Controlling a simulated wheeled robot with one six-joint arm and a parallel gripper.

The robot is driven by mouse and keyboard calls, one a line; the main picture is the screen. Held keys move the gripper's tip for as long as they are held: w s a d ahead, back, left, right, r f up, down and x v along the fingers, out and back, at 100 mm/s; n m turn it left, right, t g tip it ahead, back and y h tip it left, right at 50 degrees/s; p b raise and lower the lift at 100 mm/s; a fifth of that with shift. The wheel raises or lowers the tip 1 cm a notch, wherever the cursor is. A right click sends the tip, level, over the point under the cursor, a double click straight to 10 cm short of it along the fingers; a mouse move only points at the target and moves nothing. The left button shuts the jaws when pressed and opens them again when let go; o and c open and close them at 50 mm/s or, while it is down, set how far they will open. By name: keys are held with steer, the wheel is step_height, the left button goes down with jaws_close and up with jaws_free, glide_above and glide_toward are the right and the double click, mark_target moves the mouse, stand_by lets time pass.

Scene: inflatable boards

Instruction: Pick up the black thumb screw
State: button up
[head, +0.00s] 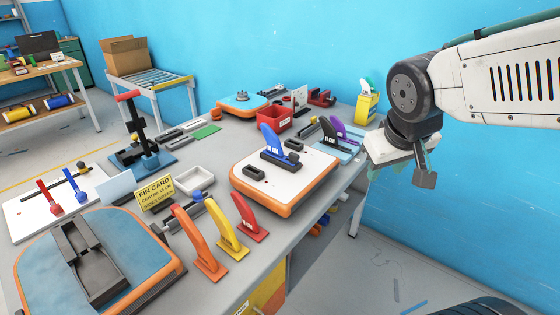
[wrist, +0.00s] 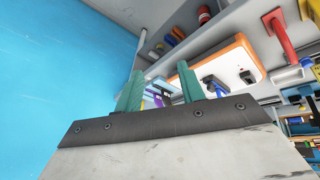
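A small dark knob (head: 293,157), which may be the black thumb screw, sits beside the blue fin (head: 271,141) on the white, orange-edged board (head: 262,199). Another small dark knob (head: 81,166) stands on the white panel (head: 25,214) at the far left; I cannot tell for sure which is the thumb screw. My gripper (head: 400,165) is raised to the right of the table, away from both knobs. In the wrist view its two green fingers (wrist: 160,90) stand apart with nothing held between them. The board (wrist: 237,62) also shows there, beyond the fingers.
Orange (head: 200,245), yellow (head: 228,232) and red (head: 250,220) fins stand at the table's front. A red bin (head: 279,121) and a yellow holder (head: 367,107) are behind the board. A blue board (head: 140,258) lies front left. A blue wall (head: 490,190) is close on the right.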

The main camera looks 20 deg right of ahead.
steer(key=w+d+f+n+t, duration=0.1)
steer(key=w+d+f+t, duration=0.15)
steer(key=w, duration=0.85)
steer(key=n+t+y, duration=0.4)
steer(key=n+y, duration=0.2)
steer(key=y, duration=0.4)
glide_toward(297, 155)
steer(key=x, duration=0.3)
steer(key=shift+w+a, duration=0.25)
steer(key=shift+w, duration=0.05)
steer(key=shift+a+f, duration=0.2)
steer(key=shift+a, duration=0.05)
steer(key=x, duration=0.7)
steer(key=shift+w+f, duration=0.15)
steer(key=shift+w, duration=0.1)
jaws_close()
